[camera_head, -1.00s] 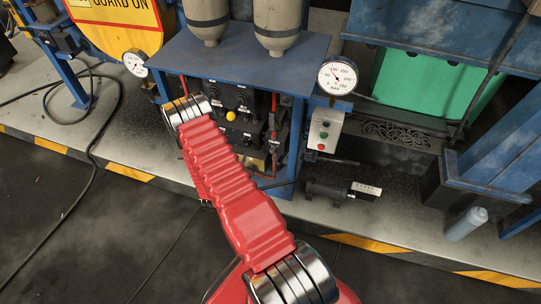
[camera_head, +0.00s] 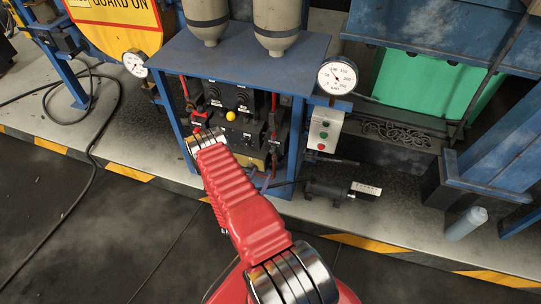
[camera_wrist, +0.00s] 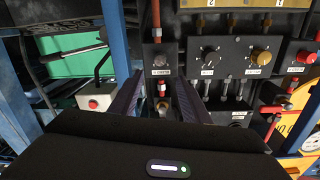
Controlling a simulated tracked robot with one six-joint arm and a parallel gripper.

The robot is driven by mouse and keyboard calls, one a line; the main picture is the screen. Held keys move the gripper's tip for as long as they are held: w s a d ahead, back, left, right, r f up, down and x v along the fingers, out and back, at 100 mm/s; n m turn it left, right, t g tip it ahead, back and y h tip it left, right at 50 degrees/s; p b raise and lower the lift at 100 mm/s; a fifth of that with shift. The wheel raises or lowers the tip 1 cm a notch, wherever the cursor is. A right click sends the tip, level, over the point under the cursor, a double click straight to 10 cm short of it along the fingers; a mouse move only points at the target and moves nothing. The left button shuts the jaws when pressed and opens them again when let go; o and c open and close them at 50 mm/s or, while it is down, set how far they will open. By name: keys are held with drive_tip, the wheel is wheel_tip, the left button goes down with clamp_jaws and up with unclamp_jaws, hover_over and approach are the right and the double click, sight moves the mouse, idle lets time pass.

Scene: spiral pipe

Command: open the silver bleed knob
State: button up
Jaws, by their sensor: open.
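In the wrist view my gripper (camera_wrist: 159,82) is open and empty, its two dark fingers pointing at a black valve panel. A dull grey, silver-looking knob (camera_wrist: 160,60) on a black block lies beyond and between the fingertips, apparently untouched. The labels are too small to read, so I cannot tell for sure which is the bleed knob. In the head view the panel (camera_head: 242,98) shows inside the blue frame, partly behind my red arm; my gripper is hidden there.
A copper-coloured knob (camera_wrist: 260,57) and several small fittings crowd the panel. A red vertical pipe (camera_wrist: 156,18) runs close to the grey knob. A button box (camera_wrist: 95,101) with a lever stands left in the wrist view. Blue posts (camera_head: 297,145) flank the panel.

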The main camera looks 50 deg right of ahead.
sight(272, 153)
drive_tip(key=x, duration=1.3)
drive_tip(key=shift+w+d, duration=0.1)
drive_tip(key=shift+d, duration=0.2)
drive_tip(key=c, duration=1)
drive_tip(key=shift+a, duration=0.15)
drive_tip(key=shift+c, duration=0.2)
